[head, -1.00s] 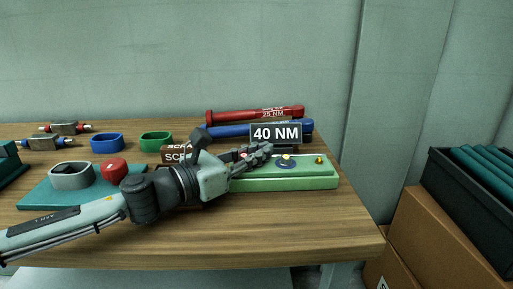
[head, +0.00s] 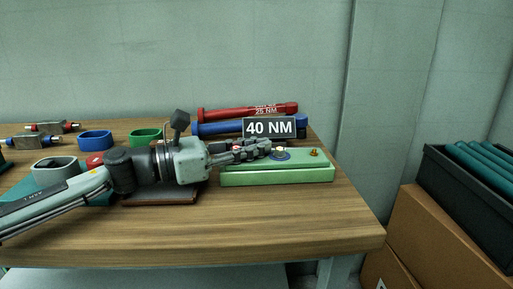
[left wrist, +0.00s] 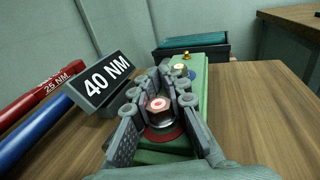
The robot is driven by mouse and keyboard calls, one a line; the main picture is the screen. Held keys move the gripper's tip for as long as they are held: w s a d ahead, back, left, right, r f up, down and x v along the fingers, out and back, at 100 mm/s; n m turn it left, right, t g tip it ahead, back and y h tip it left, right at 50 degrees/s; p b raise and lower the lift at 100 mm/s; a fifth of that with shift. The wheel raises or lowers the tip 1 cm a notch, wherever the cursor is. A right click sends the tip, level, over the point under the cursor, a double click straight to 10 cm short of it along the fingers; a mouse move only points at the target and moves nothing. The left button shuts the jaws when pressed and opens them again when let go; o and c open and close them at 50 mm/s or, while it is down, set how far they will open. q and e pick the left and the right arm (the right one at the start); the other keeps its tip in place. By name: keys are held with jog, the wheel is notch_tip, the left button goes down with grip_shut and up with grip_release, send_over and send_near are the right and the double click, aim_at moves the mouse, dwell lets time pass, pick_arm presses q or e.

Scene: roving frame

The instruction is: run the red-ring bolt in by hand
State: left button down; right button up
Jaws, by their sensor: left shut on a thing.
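The red-ring bolt (left wrist: 158,104) shows in the left wrist view, a pale hex head above a red ring (left wrist: 163,134). It stands upright at the near end of a green block (left wrist: 199,73), also seen in the head view (head: 270,177). My left gripper (left wrist: 158,92) is shut on the bolt head, with fingers on both sides. In the head view my left gripper (head: 250,150) lies low over the block's left end and mostly hides this bolt. A second bolt with a blue ring (head: 283,156) stands farther along the block. My right gripper is not in view.
A brass fitting (head: 314,152) stands on the block's far end. A 40 NM sign (head: 270,127) stands just behind my fingers, with red (head: 240,111) and blue (head: 215,129) tools behind. Cups stand at left. The table front (head: 270,225) is clear.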

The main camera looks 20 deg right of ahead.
pick_arm(q)
jog(key=c, duration=1.7)
grip_release()
jog(key=shift+a, duration=0.15)
jog(key=shift+s+a, duration=0.1)
jog(key=shift+a, duration=3.8)
